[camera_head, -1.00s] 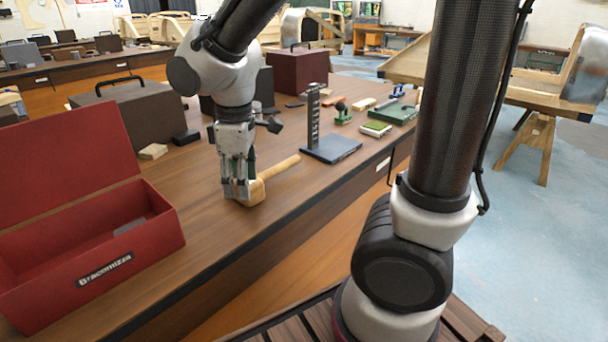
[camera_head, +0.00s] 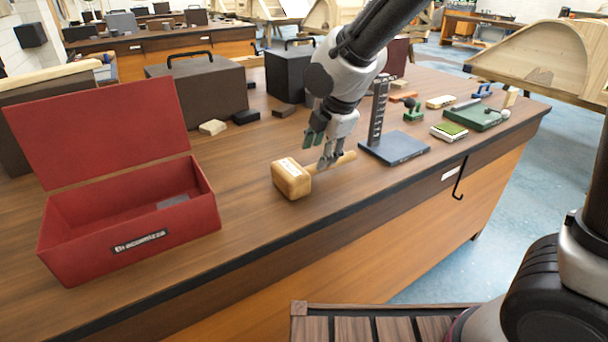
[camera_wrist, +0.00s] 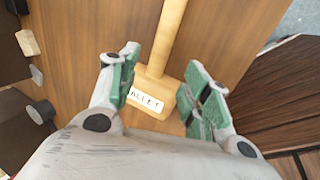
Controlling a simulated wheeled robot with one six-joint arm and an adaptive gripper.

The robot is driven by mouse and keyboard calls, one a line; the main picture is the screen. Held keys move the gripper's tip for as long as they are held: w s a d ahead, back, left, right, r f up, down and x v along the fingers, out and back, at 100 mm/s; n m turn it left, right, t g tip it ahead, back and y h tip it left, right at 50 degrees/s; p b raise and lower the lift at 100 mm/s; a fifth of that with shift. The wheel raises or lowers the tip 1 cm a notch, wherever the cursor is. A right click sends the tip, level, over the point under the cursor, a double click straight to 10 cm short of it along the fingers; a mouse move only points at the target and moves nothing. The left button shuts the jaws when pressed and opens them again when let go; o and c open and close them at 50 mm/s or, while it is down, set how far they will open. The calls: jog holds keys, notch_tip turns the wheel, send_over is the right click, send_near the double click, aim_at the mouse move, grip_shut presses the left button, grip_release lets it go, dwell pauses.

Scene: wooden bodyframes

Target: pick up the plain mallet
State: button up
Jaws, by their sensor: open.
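The plain wooden mallet (camera_head: 291,180) lies on the brown workbench, its blocky pale head toward the front left and its handle pointing back right. My gripper (camera_head: 319,150) is open and empty just behind the head, over the handle. In the wrist view the mallet's handle (camera_wrist: 168,40) runs up between the green-padded fingers of my gripper (camera_wrist: 160,84). A white label, partly readable as "ALLET", is on the head. The fingers lie on both sides of the mallet with gaps. I cannot tell how high they are above it.
An open red toolbox (camera_head: 130,235) stands left on the workbench (camera_head: 240,240). A blue-based stand with a dark upright (camera_head: 395,148) is close right of my gripper. A green-topped block (camera_head: 449,131) and a green tray (camera_head: 482,116) lie farther right.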

aim_at(314, 167)
jog(key=x, duration=0.7)
jog(key=shift+w+f, duration=0.15)
jog(key=shift+f, duration=0.15)
grip_shut()
